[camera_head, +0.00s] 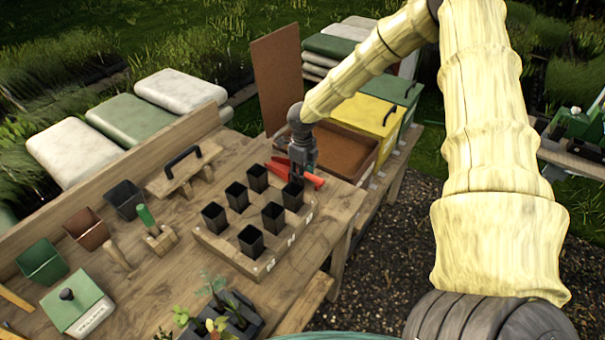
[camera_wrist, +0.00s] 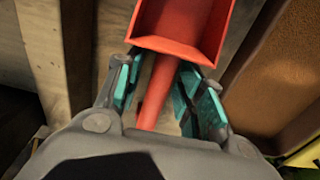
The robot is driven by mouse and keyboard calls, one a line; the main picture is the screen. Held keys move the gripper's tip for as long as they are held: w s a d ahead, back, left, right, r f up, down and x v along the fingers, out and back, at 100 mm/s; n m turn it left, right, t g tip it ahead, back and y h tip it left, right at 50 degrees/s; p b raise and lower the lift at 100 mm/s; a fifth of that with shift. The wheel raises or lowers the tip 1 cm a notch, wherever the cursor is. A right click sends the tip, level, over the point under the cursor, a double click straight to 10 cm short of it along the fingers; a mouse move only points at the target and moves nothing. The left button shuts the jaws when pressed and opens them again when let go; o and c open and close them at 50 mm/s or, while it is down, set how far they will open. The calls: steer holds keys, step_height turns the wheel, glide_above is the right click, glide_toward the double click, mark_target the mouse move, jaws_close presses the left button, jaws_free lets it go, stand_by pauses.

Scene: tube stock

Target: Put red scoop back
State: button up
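The red scoop (camera_head: 312,179) lies near the right end of the wooden bench, just behind the block of black pots. In the wrist view its wide pan (camera_wrist: 183,22) is at the top and its handle (camera_wrist: 160,92) runs down between my fingers. My gripper (camera_head: 301,172) is low over the scoop. In the wrist view my gripper (camera_wrist: 158,82) is open, its teal pads on either side of the handle. A gap shows on the left of the handle; whether the right pad touches it I cannot tell.
A wooden block (camera_head: 224,245) with several black pots stands close in front of my gripper. A brown tray (camera_head: 343,152) is just right of the bench end, beside a yellow box (camera_head: 366,122). A wooden float (camera_head: 184,172) and a green-handled tool (camera_head: 146,216) lie to the left.

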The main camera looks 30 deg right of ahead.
step_height(320, 180, up, 12)
steer(key=b, duration=0.3)
steer(key=shift+r, duration=0.15)
stand_by(0.4)
stand_by(0.5)
